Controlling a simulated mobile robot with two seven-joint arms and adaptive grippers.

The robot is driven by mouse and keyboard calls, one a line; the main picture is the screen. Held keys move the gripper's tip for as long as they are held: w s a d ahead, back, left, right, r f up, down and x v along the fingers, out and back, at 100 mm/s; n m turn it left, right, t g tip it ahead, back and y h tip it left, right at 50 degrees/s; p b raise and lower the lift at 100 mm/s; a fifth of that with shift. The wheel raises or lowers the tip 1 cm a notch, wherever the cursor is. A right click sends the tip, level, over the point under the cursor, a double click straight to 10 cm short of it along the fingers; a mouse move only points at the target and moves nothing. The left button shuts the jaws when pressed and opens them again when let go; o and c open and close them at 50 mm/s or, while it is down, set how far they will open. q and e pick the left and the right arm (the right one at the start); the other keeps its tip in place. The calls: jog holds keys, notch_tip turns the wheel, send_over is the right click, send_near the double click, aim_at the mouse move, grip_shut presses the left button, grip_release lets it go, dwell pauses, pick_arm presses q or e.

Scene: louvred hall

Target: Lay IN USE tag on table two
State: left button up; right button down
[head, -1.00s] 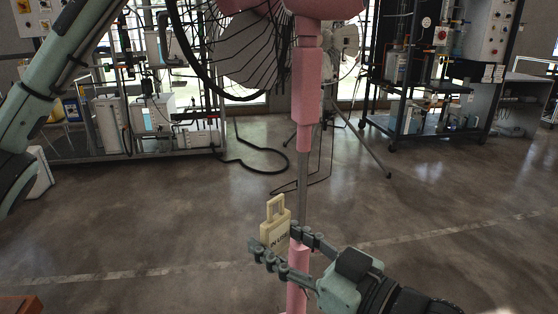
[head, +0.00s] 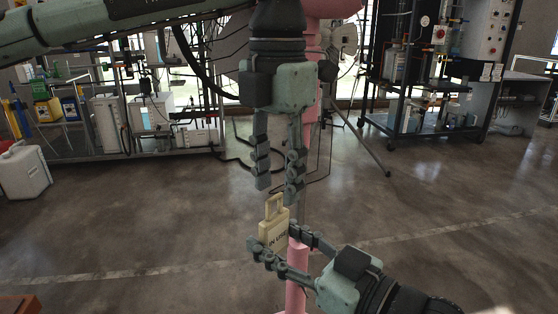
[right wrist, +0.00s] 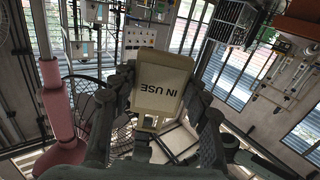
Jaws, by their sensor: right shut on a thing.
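The cream IN USE tag (head: 272,232) has a square loop handle on top and stands upright between the fingers of my right gripper (head: 272,246), which is shut on its lower part. In the right wrist view the tag (right wrist: 160,84) shows its lettering upside down between the fingers. My left gripper (head: 278,188) points straight down just above the tag's loop. Its fingers are apart with nothing between them. I cannot tell whether a fingertip touches the loop. No table two can be made out with certainty; a brown corner (head: 18,304) shows at the lower left.
A pink stand (head: 297,262) with a large fan rises behind my grippers. Lab rigs stand along the back left (head: 120,120) and back right (head: 430,80). A white container (head: 24,172) sits on the floor at the left. The floor between is open.

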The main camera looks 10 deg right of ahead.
aim_at(278, 231)
pick_arm(q)
notch_tip(278, 231, down, 10)
jog(key=shift+r, duration=0.15)
dwell(0.3)
grip_shut()
pick_arm(e)
jog(key=c, duration=0.7)
grip_release()
